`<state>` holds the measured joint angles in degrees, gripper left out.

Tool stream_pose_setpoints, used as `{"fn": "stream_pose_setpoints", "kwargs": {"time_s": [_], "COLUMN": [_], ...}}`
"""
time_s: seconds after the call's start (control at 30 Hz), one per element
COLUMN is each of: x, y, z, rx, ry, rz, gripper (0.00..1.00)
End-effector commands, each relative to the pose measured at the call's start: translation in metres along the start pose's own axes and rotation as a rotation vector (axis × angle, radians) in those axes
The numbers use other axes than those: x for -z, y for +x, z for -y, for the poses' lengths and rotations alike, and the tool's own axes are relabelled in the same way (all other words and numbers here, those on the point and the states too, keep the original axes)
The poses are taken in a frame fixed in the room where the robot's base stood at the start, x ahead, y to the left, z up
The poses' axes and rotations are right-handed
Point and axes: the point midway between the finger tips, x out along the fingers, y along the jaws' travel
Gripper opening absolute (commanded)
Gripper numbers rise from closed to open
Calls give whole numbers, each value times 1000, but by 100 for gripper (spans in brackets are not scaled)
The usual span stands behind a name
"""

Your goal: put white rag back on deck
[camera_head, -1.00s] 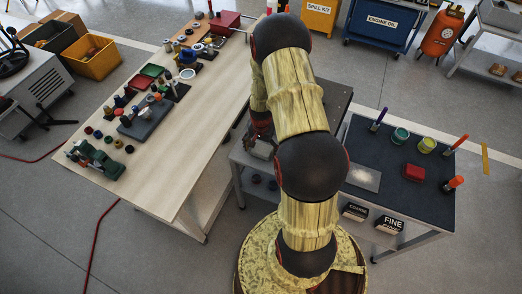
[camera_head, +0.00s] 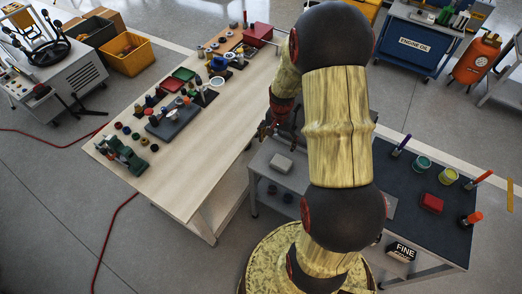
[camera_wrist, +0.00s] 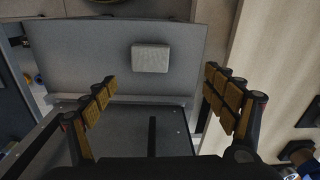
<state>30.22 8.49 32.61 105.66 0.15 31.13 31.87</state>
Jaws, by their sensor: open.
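The white rag (camera_head: 281,163) looks like a small pale grey-white block and lies on a grey table surface (camera_head: 262,176) between the wooden bench and the dark-topped table. In the wrist view the rag (camera_wrist: 150,58) lies flat on the grey surface, ahead of and between my fingers. My gripper (camera_head: 272,128) is open and empty, above and a little behind the rag in the head view. In the wrist view my gripper (camera_wrist: 158,88) shows both padded fingers spread wide, touching nothing. Part of the grey table is hidden behind my arm.
A wooden bench (camera_head: 205,180) with several bottles, bins and tools stands left. A dark-topped table (camera_head: 432,230) with a red block (camera_head: 432,203), jars and markers stands right. A blue engine oil cart (camera_head: 415,45) is at the back. A red hose lies on the floor.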

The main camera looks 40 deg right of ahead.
Motion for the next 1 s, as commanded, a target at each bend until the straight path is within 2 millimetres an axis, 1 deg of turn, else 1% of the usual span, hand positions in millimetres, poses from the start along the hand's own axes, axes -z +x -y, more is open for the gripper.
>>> {"fn": "stream_pose_setpoints", "kwargs": {"time_s": [0.03, 0.07, 0.1, 0.17, 0.2, 0.23, 0.27, 0.3, 0.37, 0.4, 0.47, 0.5, 0.57, 0.6, 0.63, 0.7, 0.8, 0.9, 1.0], "x": [-6, -13, -22, -40, -52, -62, -72, -86, -108, -123, -146, -162, -185, -199, -209, -231, -254, -268, -274], "y": [-30, -47, -70, -104, -125, -141, -155, -174, -201, -218, -241, -255, -274, -284, -291, -304, -315, -321, -323], "z": [13, 20, 27, 37, 42, 45, 48, 50, 51, 50, 46, 43, 36, 30, 26, 15, 1, -9, -14], "rx": [19, 28, 40, 59, 72, 81, 90, 102, 121, 133, 152, 165, 184, 196, 205, 224, 244, 257, 264], "ry": [-55, -92, -142, -222, -274, -312, -352, -404, -481, -532, -609, -660, -736, -784, -820, -893, -979, -1033, -1058], "rz": [-28, -41, -59, -86, -105, -119, -132, -150, -179, -197, -226, -245, -275, -294, -308, -337, -370, -392, -402], "gripper": [86, 86, 86, 86, 86, 86, 86, 86, 86, 86, 86, 86, 86, 86, 86, 86, 86, 86, 86]}}
